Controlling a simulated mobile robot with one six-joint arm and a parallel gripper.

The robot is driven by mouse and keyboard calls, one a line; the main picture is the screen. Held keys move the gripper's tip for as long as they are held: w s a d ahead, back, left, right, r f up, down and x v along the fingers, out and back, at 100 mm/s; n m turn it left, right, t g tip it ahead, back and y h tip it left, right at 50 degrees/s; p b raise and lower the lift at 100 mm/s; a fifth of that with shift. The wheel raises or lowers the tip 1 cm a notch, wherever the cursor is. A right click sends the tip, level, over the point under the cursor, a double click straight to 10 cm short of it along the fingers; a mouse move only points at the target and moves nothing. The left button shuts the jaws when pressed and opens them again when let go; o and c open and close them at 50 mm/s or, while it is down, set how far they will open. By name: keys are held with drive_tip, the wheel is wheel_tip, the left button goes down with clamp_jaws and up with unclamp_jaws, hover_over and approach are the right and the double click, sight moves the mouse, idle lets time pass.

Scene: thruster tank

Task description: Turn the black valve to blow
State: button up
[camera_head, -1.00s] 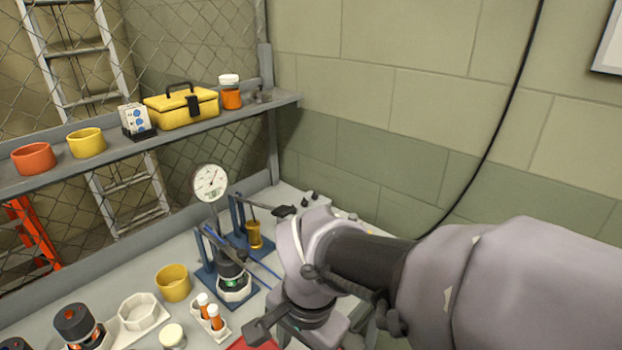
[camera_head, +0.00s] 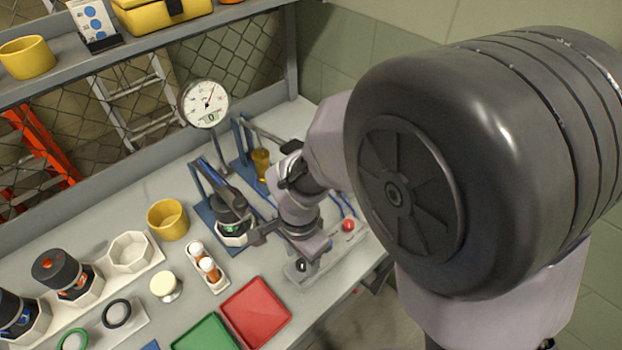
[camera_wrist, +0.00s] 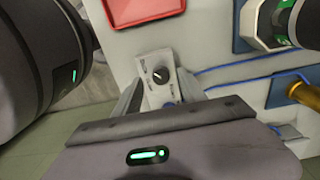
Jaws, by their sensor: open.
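The black valve (camera_wrist: 161,87) is a small round knob with a pale pointer line, on a light grey box (camera_wrist: 155,62) with small labels around it, too blurred to read. In the wrist view the pointer slants. My gripper (camera_wrist: 160,82) is open, with one grey finger on each side of the box and knob. Nothing is held, and I cannot tell whether either finger touches. In the head view my gripper (camera_head: 312,258) points down at the bench by the front edge, partly hiding the box. The dial gauge (camera_head: 204,103) stands at the back, its small display showing 0.
A red tray (camera_head: 256,312) and green tray (camera_head: 208,336) lie left of my gripper. A thruster in a blue stand (camera_head: 232,222), a gold cylinder (camera_head: 261,163) and blue tubing are close behind. A red button (camera_head: 348,225) is to the right.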

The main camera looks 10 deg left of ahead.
drive_tip(key=shift+w+f, duration=0.1)
drive_tip(key=shift+f, duration=0.9)
drive_tip(key=shift+c, duration=0.4)
clamp_jaws()
